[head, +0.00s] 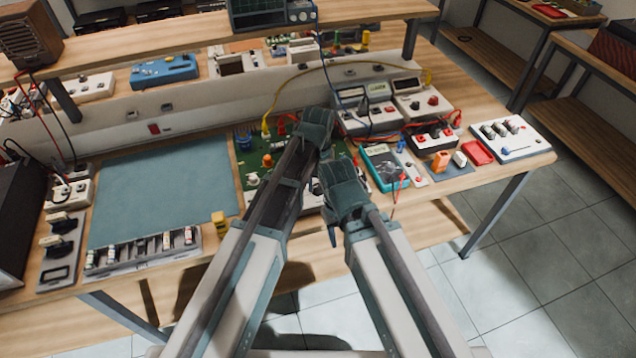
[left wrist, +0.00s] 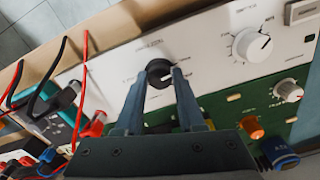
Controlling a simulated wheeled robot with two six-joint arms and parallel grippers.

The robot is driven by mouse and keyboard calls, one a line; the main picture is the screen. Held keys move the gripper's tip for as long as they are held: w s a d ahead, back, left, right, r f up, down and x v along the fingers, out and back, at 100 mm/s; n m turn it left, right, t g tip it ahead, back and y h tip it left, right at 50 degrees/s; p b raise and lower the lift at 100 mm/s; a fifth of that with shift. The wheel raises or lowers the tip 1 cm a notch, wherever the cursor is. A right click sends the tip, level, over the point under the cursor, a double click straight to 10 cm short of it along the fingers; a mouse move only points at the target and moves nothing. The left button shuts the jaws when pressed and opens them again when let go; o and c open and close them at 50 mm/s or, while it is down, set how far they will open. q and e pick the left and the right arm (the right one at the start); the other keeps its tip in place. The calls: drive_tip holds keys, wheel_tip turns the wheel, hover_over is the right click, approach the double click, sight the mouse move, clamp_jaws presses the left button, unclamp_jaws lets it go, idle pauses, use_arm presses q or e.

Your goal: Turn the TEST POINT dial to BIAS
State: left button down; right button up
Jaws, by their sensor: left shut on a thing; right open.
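The black round dial (left wrist: 158,72) is on a white panel (left wrist: 210,62) in the left wrist view. The fingers of my left gripper (left wrist: 160,80) are closed on its two sides. The printing around the dial is too blurred to read, so I cannot tell its setting. In the head view my left gripper (head: 325,150) is over the green circuit board (head: 245,150), and the dial is hidden there. My right gripper (head: 340,212) is open and empty, lower in the picture and close beside the left one.
A white dial (left wrist: 252,45), a small white knob (left wrist: 288,91) and an orange knob (left wrist: 252,127) are near the gripped dial. Red and black leads (left wrist: 84,75) are plugged in beside it. A teal meter (head: 381,167) stands right of my grippers. The blue-grey mat (head: 160,195) is clear.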

sight(318, 186)
use_arm(q)
drive_tip(key=m, duration=0.6)
drive_tip(key=shift+m, duration=0.3)
idle(0.4)
drive_tip(key=c, duration=0.5)
unclamp_jaws()
drive_tip(key=shift+r, duration=0.15)
wheel_tip(318, 186, up, 14)
drive_tip(key=p, duration=1.4)
drive_tip(key=shift+f, duration=0.2)
